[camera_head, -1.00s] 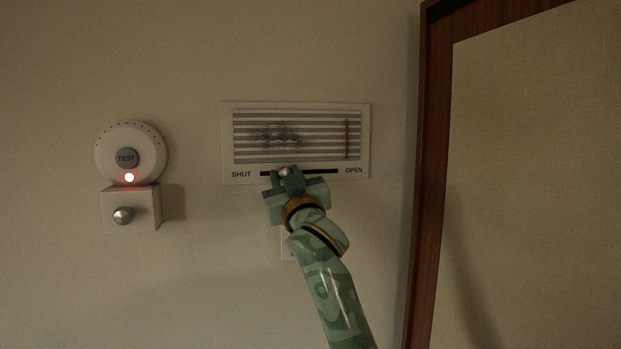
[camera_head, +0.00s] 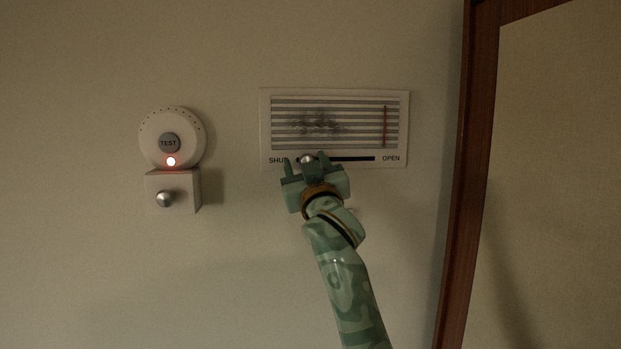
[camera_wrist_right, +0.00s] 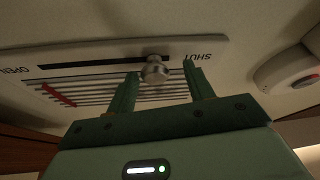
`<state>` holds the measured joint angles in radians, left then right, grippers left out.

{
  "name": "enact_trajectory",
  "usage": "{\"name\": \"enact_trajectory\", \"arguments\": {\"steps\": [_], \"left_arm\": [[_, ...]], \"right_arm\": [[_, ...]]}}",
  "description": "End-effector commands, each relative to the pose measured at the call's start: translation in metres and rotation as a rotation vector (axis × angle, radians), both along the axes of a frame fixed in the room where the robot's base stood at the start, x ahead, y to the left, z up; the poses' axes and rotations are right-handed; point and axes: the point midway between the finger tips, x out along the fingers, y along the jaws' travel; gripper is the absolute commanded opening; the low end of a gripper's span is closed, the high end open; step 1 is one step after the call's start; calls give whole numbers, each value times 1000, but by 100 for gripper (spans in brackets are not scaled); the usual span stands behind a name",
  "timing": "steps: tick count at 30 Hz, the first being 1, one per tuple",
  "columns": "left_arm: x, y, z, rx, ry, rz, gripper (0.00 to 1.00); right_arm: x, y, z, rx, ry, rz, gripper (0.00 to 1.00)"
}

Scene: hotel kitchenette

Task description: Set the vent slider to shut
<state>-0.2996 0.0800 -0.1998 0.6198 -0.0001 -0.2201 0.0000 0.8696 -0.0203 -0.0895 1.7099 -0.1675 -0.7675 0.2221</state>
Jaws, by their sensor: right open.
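The vent panel (camera_head: 340,92) is a white plate with grey slats on the wall, marked SHUT at left and OPEN at right. Its slider is a round metal knob (camera_head: 307,159) near the SHUT end of the dark slot (camera_head: 352,158); a short bit of slot shows left of it. My right gripper (camera_head: 306,163) is open, one finger on each side of the knob. In the right wrist view the knob (camera_wrist_right: 155,70) sits between the green fingers (camera_wrist_right: 160,72), closer to the OPEN-side finger. Contact is unclear. My left gripper is not in view.
A round white alarm (camera_head: 172,125) with a TEST button and lit red light is left of the vent. Below it is a white box (camera_head: 185,180) with a metal knob. A wooden frame (camera_head: 465,200) stands at right. The wall between is clear.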

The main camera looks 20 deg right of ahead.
Motion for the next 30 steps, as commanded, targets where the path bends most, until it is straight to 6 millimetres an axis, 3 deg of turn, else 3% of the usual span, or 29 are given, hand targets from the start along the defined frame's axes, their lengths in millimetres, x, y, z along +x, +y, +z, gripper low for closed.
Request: {"name": "enact_trajectory", "arguments": {"steps": [5,12,18,24,30], "left_arm": [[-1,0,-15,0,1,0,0],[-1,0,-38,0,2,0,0],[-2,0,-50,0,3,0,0],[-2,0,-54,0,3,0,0],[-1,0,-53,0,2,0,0]], "right_arm": [[-26,4,-15,1,-2,2,52],[-86,15,-40,3,-2,4,52],[-127,21,-55,1,1,3,52],[-145,24,-61,0,2,3,52],[-147,24,-61,-1,1,3,52]]}}
